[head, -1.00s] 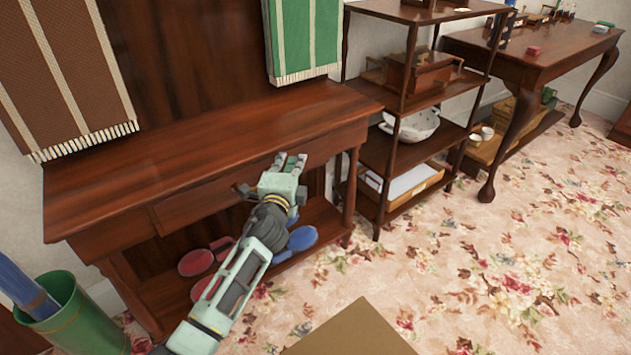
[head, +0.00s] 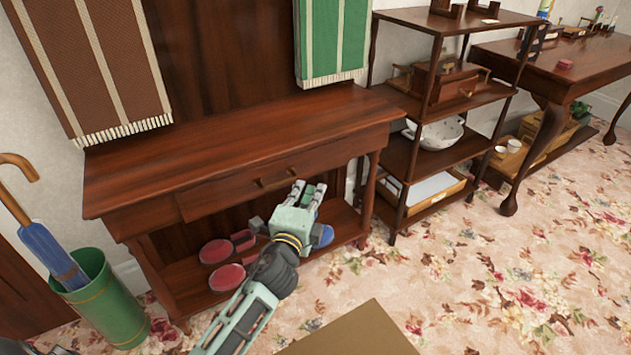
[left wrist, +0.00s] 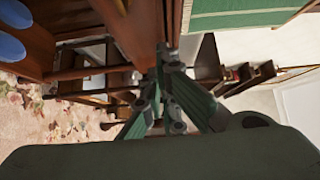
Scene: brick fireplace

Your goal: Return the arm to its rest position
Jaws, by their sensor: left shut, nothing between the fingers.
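My left arm comes in from the bottom of the head view. In the left wrist view the shut fingers (left wrist: 165,90) point away toward the shelf unit. The drawer (head: 220,195) looks closed or nearly so. My right gripper does not show in either view.
Red slippers (head: 222,276) and a blue slipper (head: 325,236) lie on the table's lower shelf. A green bin (head: 110,300) with a blue umbrella (head: 50,255) stands at left. A tiered shelf (head: 425,155) stands at right. The flowered carpet (head: 480,270) is open at front right.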

